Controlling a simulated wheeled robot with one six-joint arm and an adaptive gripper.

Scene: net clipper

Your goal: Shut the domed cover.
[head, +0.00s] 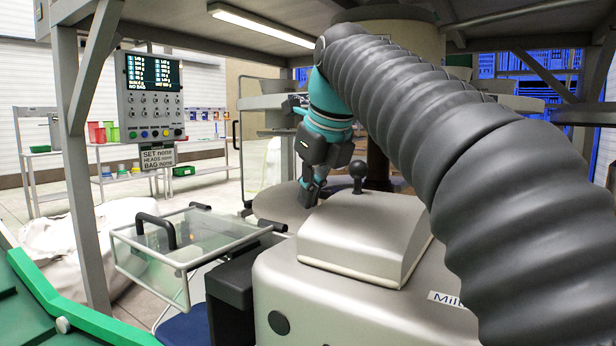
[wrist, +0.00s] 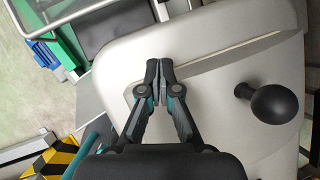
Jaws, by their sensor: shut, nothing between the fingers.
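The cream hood (head: 365,235) with sloping sides sits on top of the pale machine body; I take it to be the domed cover. In the head view its visible lower edge lies close to the body. A black ball knob (head: 358,171) stands at its far upper edge, and the knob also shows in the wrist view (wrist: 273,104). My gripper (head: 308,196) is at the far left of the hood. In the wrist view its fingertips (wrist: 158,70) are together and empty, over the pale surface, left of the knob and apart from it. Contact with the hood cannot be told.
A clear framed guard (head: 205,232) with a black handle (head: 158,229) stands left of the machine. A control panel (head: 152,95) hangs from a grey post. A green-edged surface (head: 75,315) fills the front left. A metal frame crosses overhead.

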